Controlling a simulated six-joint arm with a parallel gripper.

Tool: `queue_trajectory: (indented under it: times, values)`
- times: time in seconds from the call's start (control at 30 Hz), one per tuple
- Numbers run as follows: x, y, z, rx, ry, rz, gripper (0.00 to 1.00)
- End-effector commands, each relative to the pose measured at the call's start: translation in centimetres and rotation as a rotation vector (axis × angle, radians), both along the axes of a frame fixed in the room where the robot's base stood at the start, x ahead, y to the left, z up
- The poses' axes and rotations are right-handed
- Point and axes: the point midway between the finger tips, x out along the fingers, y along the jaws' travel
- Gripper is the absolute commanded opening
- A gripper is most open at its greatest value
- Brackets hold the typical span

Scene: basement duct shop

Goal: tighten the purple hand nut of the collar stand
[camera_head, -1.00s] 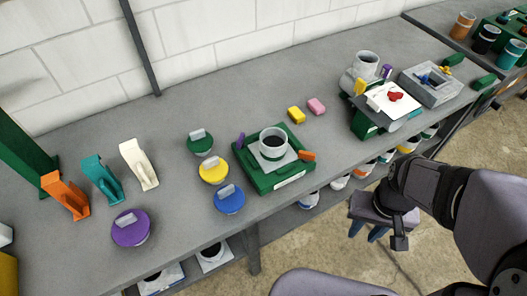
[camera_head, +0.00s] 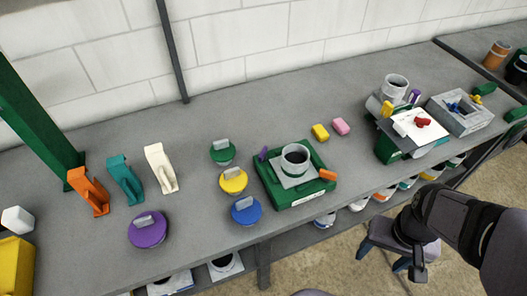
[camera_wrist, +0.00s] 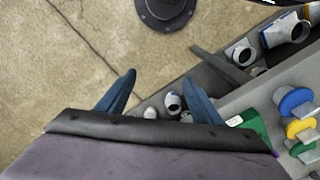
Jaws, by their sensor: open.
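The collar stand (camera_head: 278,195) is a green block on the bench with a grey plate and an upright grey collar (camera_head: 295,160). A purple hand nut (camera_head: 263,154) is at the plate's left side and an orange one (camera_head: 328,175) at its right. My gripper (camera_head: 383,259) is off the bench's front edge, right of and apart from the stand, with its blue fingers spread and empty. In the wrist view, my gripper (camera_wrist: 160,85) points at floor and lower shelf.
Blue (camera_head: 245,211), yellow (camera_head: 233,181), green (camera_head: 222,152) and purple (camera_head: 148,230) knobbed discs stand left of the stand. Yellow (camera_head: 320,132) and pink (camera_head: 341,126) blocks lie behind it. Another green fixture (camera_head: 388,152) with a paper-topped plate stands to the right.

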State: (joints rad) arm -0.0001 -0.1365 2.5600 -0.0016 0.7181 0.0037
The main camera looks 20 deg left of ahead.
Motion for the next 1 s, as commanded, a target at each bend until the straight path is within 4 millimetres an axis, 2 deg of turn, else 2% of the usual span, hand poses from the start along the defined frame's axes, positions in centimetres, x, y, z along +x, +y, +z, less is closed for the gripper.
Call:
queue_trajectory:
  times: [0.33, 0.47, 0.67, 0.77, 0.9, 1.0]
  values:
    - [0.7, 0.3, 6.1, 0.004, -0.003, 0.030, 0.59]
    - [3.0, 1.6, 9.3, 0.021, -0.013, 0.119, 0.59]
    - [9.5, 6.4, 8.8, 0.074, -0.048, 0.400, 0.59]
    - [12.8, 9.9, 8.0, 0.108, -0.074, 0.566, 0.59]
    - [17.0, 15.9, 6.6, 0.161, -0.120, 0.828, 0.59]
    - [19.3, 20.7, 5.6, 0.201, -0.159, 1.018, 0.59]
